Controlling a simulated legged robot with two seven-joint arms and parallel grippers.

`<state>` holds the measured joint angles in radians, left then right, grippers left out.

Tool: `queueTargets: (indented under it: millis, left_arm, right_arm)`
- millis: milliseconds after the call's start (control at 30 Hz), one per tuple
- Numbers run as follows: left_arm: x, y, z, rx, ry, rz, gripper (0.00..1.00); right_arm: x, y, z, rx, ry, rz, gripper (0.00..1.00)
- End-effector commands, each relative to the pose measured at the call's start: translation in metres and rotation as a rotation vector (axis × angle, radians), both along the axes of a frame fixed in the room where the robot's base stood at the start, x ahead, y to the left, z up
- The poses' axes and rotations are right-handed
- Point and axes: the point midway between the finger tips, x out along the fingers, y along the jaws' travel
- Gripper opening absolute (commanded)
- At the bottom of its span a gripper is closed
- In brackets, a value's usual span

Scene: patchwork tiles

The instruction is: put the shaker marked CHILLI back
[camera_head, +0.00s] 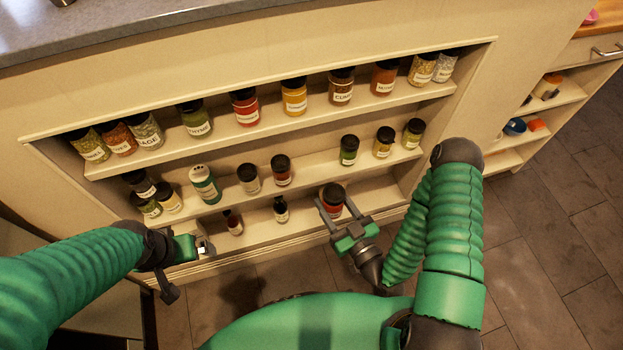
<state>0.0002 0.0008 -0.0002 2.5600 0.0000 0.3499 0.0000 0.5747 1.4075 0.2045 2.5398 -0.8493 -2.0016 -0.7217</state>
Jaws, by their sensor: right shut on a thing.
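A shaker with a red body and black lid (332,199) is between the fingers of my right gripper (336,213), in front of the lower shelf at right of centre. Its label is too hidden and small to read, so I cannot tell from the lettering whether it is the CHILLI one. My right gripper is shut on it. My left gripper (204,247) is at the lower left, in front of the bottom shelf, away from the jars; its fingers are too small to judge.
The spice rack (250,150) has tilted-looking rows of jars. The top row holds several, including a red jar (245,106) and a yellow jar (294,96). The middle row has a wide gap between a dark-red jar (281,170) and a green jar (348,150). Small bottles (281,209) stand low.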

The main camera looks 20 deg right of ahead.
Motion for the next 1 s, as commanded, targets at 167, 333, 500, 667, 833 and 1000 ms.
queueTargets:
  millis: [167, 333, 500, 667, 833, 1000]
  left_arm:
    - [0.0, 0.0, -0.021, 0.0, -0.001, -0.001, 1.0]
    - [0.0, 0.0, -0.049, 0.0, -0.001, -0.001, 1.0]
    - [0.0, 0.0, -0.078, 0.0, -0.001, 0.0, 1.0]
    - [0.0, 0.0, -0.085, 0.0, -0.001, 0.0, 1.0]
    - [0.0, 0.0, -0.092, 0.0, -0.001, -0.001, 1.0]
    - [0.0, 0.0, -0.103, 0.0, -0.001, -0.001, 1.0]
  right_arm:
    - [0.005, 0.002, -0.015, -0.006, -0.005, 0.009, 0.0]
    - [0.035, 0.005, -0.022, -0.015, -0.006, 0.019, 0.0]
    - [0.07, 0.0, -0.023, -0.003, -0.014, 0.003, 0.0]
    - [0.112, -0.002, -0.021, -0.001, -0.009, 0.002, 0.0]
    - [0.141, -0.002, -0.024, -0.001, -0.005, 0.003, 0.0]
    - [0.159, -0.003, -0.032, 0.0, -0.004, 0.002, 0.0]
